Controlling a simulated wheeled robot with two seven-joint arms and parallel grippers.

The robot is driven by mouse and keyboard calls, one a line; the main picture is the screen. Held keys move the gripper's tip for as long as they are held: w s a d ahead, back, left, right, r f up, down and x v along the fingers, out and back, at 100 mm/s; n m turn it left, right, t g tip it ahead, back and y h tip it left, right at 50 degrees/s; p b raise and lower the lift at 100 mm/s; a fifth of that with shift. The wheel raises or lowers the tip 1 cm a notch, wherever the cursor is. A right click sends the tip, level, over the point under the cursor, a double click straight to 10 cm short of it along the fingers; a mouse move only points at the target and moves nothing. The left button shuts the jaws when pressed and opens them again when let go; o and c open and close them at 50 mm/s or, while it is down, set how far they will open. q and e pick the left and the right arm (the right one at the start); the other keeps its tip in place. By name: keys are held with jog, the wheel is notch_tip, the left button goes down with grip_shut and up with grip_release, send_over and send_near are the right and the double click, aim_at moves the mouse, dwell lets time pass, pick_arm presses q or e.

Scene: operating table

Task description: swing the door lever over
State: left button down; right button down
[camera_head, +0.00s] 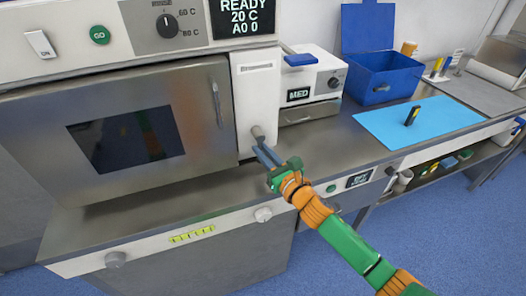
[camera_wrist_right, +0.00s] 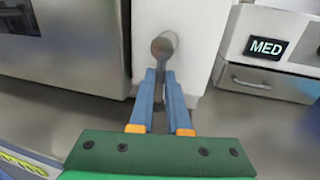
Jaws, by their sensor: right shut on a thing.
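The door lever (camera_head: 258,131) is on the white panel to the right of the steel door (camera_head: 185,105). Its round grey end (camera_wrist_right: 162,46) shows in the right wrist view, with a narrow bar running down from it between my fingers. My right gripper (camera_head: 262,150) is shut on the lever; in the wrist view its two blue fingers (camera_wrist_right: 160,78) stand on either side of the bar. The bar's lower part is partly hidden by the fingers. The steel door looks closed. My left gripper is not in view.
A blue-ended handle (camera_head: 300,60) sticks out above the small MED drawer unit (camera_head: 310,90), right of the lever. A blue open box (camera_head: 385,82) and light-blue mat (camera_head: 420,128) are farther right. The steel counter (camera_head: 150,210) below the door is bare.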

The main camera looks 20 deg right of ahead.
jog(key=shift+a+f+m, duration=0.1)
jog(key=shift+m, duration=0.2)
dwell(0.4)
jog(key=m+b, duration=0.1)
jog(key=a+m, duration=0.1)
jog(key=shift+m+t+b, duration=0.3)
jog(key=shift+m+b, duration=0.1)
jog(key=m, duration=0.1)
jog(key=a+m+b, duration=0.1)
jog(key=m, duration=0.3)
jog(key=shift+a+r+t, duration=0.15)
jog(key=shift+r+t, duration=0.15)
jog(key=shift+t, duration=0.1)
jog(key=m, duration=0.2)
jog(key=r+m+h+b, duration=0.1)
jog(key=m, duration=0.1)
jog(key=shift+a+t, duration=0.4)
jog(key=shift+a+r+m+h, duration=0.1)
jog(key=shift+r+m+h, duration=0.15)
jog(key=shift+m, duration=0.6)
jog(key=shift+a+r+m+h, duration=0.1)
jog(key=shift+r+m+h, duration=0.15)
jog(key=shift+m, duration=0.65)
jog(key=shift+a+r+m+h, duration=0.1)
jog(key=shift+r+m+h, duration=0.15)
jog(key=shift+m, duration=0.6)
jog(key=c, duration=0.9)
grip_release()
